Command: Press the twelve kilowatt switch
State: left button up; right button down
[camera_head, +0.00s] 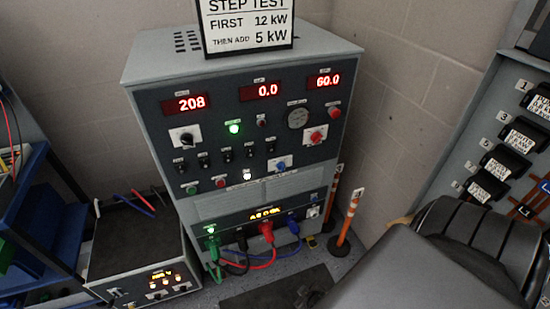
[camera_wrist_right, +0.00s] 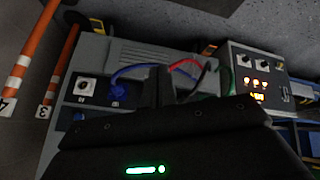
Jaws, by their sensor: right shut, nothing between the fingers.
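The grey load bank cabinet (camera_head: 245,60) stands against the wall, its front panel facing me. A row of small black toggle switches (camera_head: 226,155) crosses the panel; their labels are too small to read, so I cannot tell which is the twelve kilowatt one. The red displays read 208, 0.0 (camera_head: 265,91) and 60.0. A green lamp (camera_head: 234,128) is lit. My right gripper (camera_wrist_right: 160,85) shows dark in the right wrist view, shut and empty, with the cabinet's lower front and cables beyond it. My left gripper is not in view.
A sign (camera_head: 248,25) on top reads first 12 kW, then add 5 kW. Colored cables (camera_head: 267,233) plug in low on the cabinet. Orange posts (camera_head: 351,217) stand at its right, a smaller unit (camera_head: 150,255) at its left, and a breaker panel (camera_head: 485,150) at far right.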

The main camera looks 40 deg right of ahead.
aim_at(272, 145)
jog(key=w+d+r+m+t+h+b, duration=0.1)
jog(key=w+d+r+t+b, duration=0.2)
jog(key=w+r, duration=0.7)
jog(key=w+d+r+m+t+h+b, duration=0.15)
jog(key=w+r+t, duration=0.25)
jog(key=w+r, duration=0.55)
pick_arm(q)
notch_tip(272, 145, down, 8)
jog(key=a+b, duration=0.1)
jog(key=b, duration=0.1)
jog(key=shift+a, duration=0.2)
pick_arm(e)
notch_tip(272, 145, up, 23)
jog(key=s+d+m+t+h, duration=0.2)
jog(key=t, duration=0.2)
jog(key=shift+s+m+t, duration=0.3)
jog(key=shift+s+m, duration=0.05)
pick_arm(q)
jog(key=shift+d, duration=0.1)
pick_arm(e)
jog(key=shift+w+d+r, duration=0.1)
jog(key=shift+d, duration=0.05)
